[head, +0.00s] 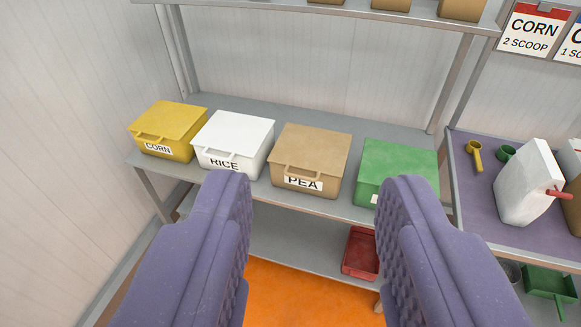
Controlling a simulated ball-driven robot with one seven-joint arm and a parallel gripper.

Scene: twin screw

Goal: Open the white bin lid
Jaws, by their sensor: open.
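The white bin (213,161), labelled RICE, stands on the grey shelf between the yellow and tan bins. Its white lid (236,132) lies flat and shut on top. A white handle juts from its front edge, just above the label. My gripper (308,225) has two purple padded fingers, spread wide and empty. It is in front of the shelf, nearer to me than the bins. The left finger's tip shows just below and to the right of the RICE label. The right finger overlaps the front of the green bin.
A yellow CORN bin (167,130), a tan PEA bin (310,159) and a green bin (397,168) share the grey shelf (280,112). A red tray (360,252) sits below. A purple-topped table (474,193) at right holds scoops and a white jug (522,185).

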